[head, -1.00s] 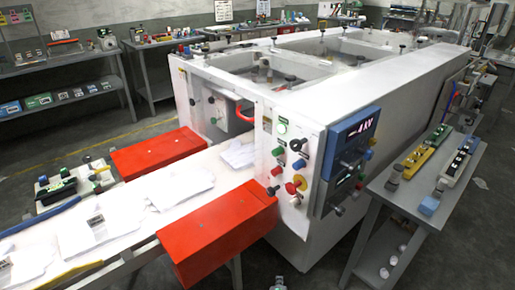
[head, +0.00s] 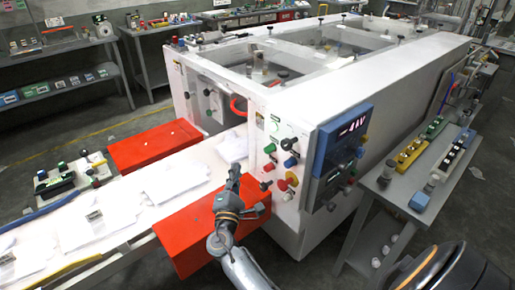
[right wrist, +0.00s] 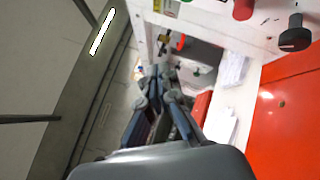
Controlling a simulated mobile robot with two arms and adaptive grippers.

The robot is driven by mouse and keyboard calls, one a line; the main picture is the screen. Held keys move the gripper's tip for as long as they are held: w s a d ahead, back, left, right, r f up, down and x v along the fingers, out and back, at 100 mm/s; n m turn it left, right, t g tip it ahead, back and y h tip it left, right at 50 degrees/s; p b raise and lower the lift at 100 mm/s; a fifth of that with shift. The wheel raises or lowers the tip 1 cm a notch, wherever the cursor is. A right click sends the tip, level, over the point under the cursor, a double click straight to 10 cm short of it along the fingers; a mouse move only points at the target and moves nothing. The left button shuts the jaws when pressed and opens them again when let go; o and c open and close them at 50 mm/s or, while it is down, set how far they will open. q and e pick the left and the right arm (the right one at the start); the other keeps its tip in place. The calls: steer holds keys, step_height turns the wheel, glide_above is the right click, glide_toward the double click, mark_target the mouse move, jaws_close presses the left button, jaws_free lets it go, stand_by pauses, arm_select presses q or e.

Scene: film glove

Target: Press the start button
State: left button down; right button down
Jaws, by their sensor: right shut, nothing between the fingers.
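The white machine (head: 290,215) has a control panel on its near corner. A green button (head: 270,148) is at the panel's upper left, with red, blue, black and yellow controls around it. I cannot read which control is labelled start. My right gripper (head: 235,172) is shut and empty. In the head view it appears over the red guard box (head: 195,235), left of and below the panel controls. In the right wrist view its fingers (right wrist: 160,78) point past a black knob (right wrist: 295,38) and a red button (right wrist: 243,9), apart from both. My left gripper is out of view.
A blue display unit (head: 345,140) sticks out right of the buttons. A conveyor (head: 110,215) with white film gloves runs in from the left. A grey side table (head: 400,195) with coloured blocks stands at the right. Shelves line the back wall.

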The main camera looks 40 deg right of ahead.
mark_target(270, 149)
steer(key=shift+a+r, duration=0.1)
steer(key=shift+r, duration=0.15)
steer(key=d+p, duration=0.1)
steer(key=d, duration=0.8)
steer(key=shift+w, duration=0.4)
steer(key=shift+d, duration=0.1)
stand_by(1.2)
